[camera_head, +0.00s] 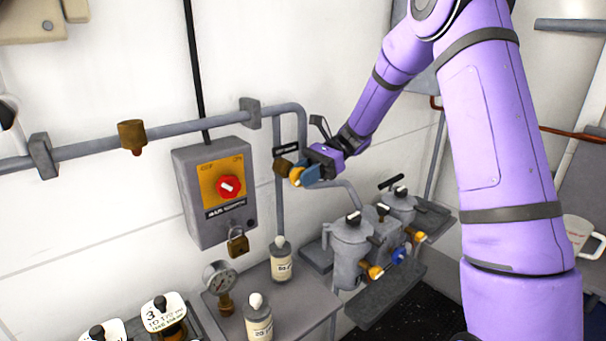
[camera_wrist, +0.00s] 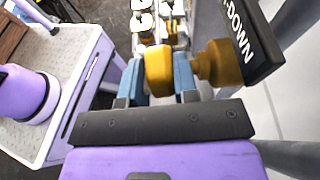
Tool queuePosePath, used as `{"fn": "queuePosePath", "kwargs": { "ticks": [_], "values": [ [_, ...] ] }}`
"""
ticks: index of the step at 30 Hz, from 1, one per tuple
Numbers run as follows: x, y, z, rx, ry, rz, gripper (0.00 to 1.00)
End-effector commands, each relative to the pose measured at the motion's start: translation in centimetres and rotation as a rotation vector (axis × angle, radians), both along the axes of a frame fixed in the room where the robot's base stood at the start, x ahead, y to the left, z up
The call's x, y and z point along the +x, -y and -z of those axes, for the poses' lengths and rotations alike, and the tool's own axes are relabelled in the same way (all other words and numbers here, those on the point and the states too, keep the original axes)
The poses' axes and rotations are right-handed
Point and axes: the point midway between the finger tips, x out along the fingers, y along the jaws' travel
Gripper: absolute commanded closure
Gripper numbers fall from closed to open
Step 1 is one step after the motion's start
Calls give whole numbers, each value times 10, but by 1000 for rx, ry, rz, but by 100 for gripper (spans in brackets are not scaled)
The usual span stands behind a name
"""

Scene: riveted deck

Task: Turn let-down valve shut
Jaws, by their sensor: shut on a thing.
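The let-down valve has a brass body (camera_head: 282,167) on the vertical grey pipe and a round yellow knob (camera_head: 296,175). A black label (camera_head: 286,149) sits just above it; in the wrist view the label (camera_wrist: 248,38) reads "DOWN" in its visible part. My gripper (camera_head: 304,176) reaches the valve from the right. In the wrist view its blue fingers stand on either side of the yellow knob (camera_wrist: 158,68) and are shut on it. The brass body (camera_wrist: 221,63) lies to the right of the fingers. The knob's turn angle cannot be told.
A grey switch box (camera_head: 190,205) with a red knob and hanging padlock (camera_head: 238,242) is left of the valve. Grey canisters (camera_head: 352,243) stand below right. Bottles (camera_head: 281,262) and a gauge (camera_head: 219,277) stand below. A pipe (camera_head: 190,131) runs along the wall.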

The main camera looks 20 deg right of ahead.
Motion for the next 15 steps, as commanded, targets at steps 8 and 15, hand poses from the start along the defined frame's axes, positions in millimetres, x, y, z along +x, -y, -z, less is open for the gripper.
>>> {"fn": "queuePosePath", "kwargs": {
  "ticks": [8, 15],
  "values": [
    [1, 1, 2, 179, -56, 2, 96],
    [1, 1, 3, 263, -84, 3, 96]
  ]
}}
